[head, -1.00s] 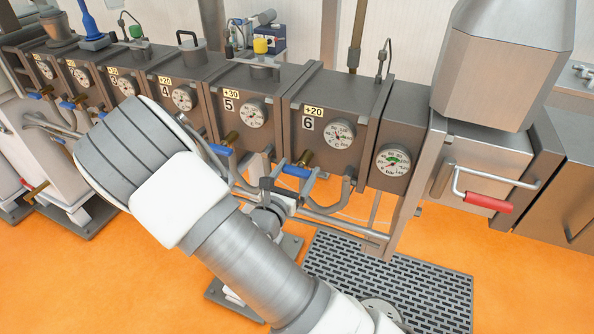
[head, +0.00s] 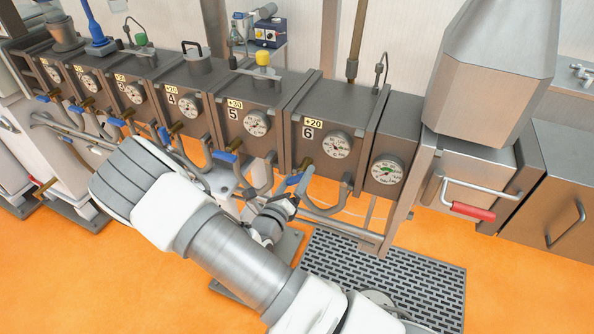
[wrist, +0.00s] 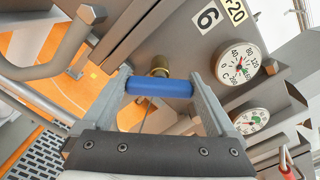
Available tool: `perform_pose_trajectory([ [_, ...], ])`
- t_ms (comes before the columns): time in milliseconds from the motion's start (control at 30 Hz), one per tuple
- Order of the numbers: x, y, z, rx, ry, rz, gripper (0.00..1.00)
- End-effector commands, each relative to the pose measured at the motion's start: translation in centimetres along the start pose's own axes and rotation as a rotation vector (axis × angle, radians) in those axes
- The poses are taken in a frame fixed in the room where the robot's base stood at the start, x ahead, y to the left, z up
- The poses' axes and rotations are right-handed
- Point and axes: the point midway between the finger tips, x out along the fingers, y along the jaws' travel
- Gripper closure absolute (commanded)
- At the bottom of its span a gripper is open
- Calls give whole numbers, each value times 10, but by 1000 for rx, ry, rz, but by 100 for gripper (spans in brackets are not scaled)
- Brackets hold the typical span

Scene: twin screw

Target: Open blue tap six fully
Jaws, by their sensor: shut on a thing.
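The blue tap six handle (head: 291,181) sits on a brass valve (head: 305,167) below the front of the unit marked 6 (head: 323,145). My gripper (head: 283,200) is at this handle, reaching in from below and in front. In the wrist view the blue handle (wrist: 160,88) lies crosswise between the two grey fingers of my gripper (wrist: 159,84), which touch its ends. The brass stem (wrist: 159,66) shows just behind it. The handle is partly hidden by my gripper in the head view.
Tap five's blue handle (head: 225,157) is to the left. A grey curved pipe (head: 345,190) is close on the right of tap six. A dial (head: 388,171) and a red-handled lever (head: 473,211) stand further right. A floor grate (head: 400,278) lies below.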

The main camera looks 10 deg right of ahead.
Motion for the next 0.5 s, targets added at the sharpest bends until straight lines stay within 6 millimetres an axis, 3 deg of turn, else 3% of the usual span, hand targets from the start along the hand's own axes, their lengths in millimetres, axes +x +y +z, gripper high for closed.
perform_pose_trajectory([
  [500,0,0,2,-487,-2,0,63],
])
